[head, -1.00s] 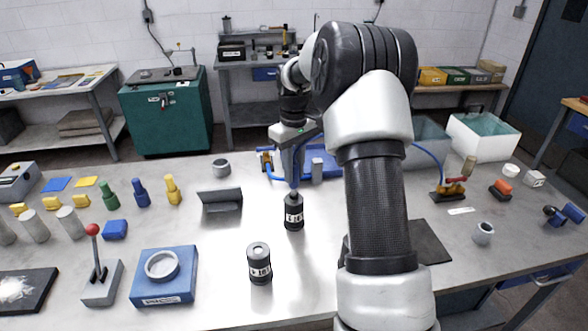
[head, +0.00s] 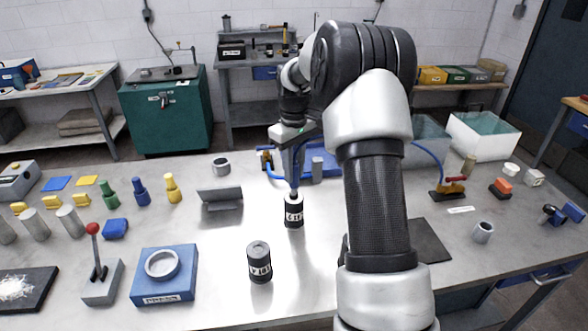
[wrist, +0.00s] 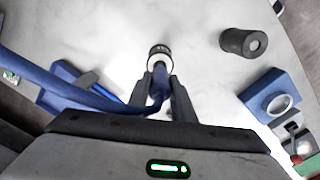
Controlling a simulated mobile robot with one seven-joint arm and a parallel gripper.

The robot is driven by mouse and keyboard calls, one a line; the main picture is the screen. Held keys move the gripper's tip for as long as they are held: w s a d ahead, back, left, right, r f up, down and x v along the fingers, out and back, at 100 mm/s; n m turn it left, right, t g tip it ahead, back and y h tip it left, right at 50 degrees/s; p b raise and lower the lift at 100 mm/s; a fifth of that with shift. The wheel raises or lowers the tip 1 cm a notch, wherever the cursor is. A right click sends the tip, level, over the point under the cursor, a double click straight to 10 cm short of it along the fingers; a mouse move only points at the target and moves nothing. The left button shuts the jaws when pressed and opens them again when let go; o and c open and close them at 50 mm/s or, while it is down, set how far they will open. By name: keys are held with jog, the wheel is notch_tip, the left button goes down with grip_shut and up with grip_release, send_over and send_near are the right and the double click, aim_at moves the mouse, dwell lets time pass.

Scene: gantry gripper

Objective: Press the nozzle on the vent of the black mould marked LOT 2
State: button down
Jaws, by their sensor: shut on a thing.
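My gripper (head: 293,174) is shut on the blue nozzle (wrist: 160,80), which points down at the top of a black mould (head: 294,213) with a white label band. The nozzle tip is at the mould's top in both views; I cannot tell if it presses on the vent, which is hidden. The mould stands upright and also shows in the wrist view (wrist: 158,51). A second black mould (head: 260,263) stands nearer the front, apart from the gripper; it shows at the upper right of the wrist view (wrist: 243,42). I cannot read either lot number surely.
A blue hose (wrist: 70,88) trails from the nozzle. A grey angle bracket (head: 221,198) stands left of the gripped nozzle. A blue block with a ring (head: 164,286) and a red-knobbed lever (head: 97,262) stand front left. A dark mat (head: 428,241) lies right, partly behind my arm.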

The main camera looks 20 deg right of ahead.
dwell(0.5)
notch_tip(320, 180, up, 5)
jog(key=p, duration=0.4)
jog(key=shift+r, duration=1)
jog(key=shift+f, duration=0.1)
